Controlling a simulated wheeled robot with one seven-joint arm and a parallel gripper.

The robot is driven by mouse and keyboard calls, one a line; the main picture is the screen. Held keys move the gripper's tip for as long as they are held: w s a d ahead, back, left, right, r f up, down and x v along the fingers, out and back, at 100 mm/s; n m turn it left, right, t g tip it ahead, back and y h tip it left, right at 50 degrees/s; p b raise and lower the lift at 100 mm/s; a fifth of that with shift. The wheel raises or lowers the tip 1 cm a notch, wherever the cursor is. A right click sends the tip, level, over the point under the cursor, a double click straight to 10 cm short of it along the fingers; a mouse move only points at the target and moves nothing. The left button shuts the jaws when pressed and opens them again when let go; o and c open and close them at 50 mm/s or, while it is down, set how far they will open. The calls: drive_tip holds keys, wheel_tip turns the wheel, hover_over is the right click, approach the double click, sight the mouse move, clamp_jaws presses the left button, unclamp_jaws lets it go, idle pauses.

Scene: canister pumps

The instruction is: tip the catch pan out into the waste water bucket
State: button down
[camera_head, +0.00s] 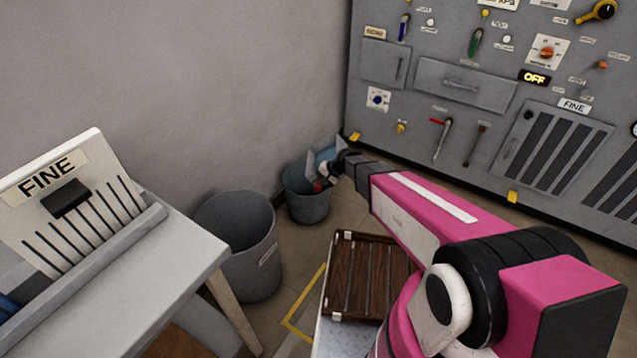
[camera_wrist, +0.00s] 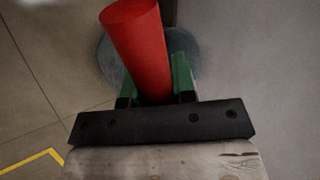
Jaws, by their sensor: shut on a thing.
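My gripper (camera_head: 328,176) is at the far end of my outstretched pink arm, over the small blue-grey bucket (camera_head: 309,212) by the wall. In the wrist view its green fingers (camera_wrist: 156,84) are shut on a red cylindrical handle (camera_wrist: 136,42). A pale blue-grey, flat-sided piece (camera_head: 321,158), apparently the catch pan, shows tilted at the gripper above the bucket's rim. Its inside and any water are hidden. A rounded blue-grey shape (camera_wrist: 112,70) lies behind the handle in the wrist view; I cannot tell whether it is bucket or pan.
A larger grey bin (camera_head: 240,265) with an unreadable label stands left of the bucket. A grey table (camera_head: 180,255) holds a FINE rack (camera_head: 75,205). A brown slatted crate (camera_head: 362,280) is below my arm. The grey control panel (camera_head: 440,95) stands behind at right.

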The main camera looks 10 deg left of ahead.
drive_tip(key=shift+s+a+f+t+h, duration=0.1)
drive_tip(key=shift+a+h, duration=0.3)
drive_tip(key=shift+h, duration=0.6)
drive_tip(key=shift+w+a+f+t+h, duration=0.1)
drive_tip(key=shift+a+h, duration=0.3)
drive_tip(key=shift+h, duration=0.6)
drive_tip(key=shift+s+a+f+t+h, duration=0.1)
drive_tip(key=shift+a+h, duration=0.3)
drive_tip(key=shift+h, duration=0.6)
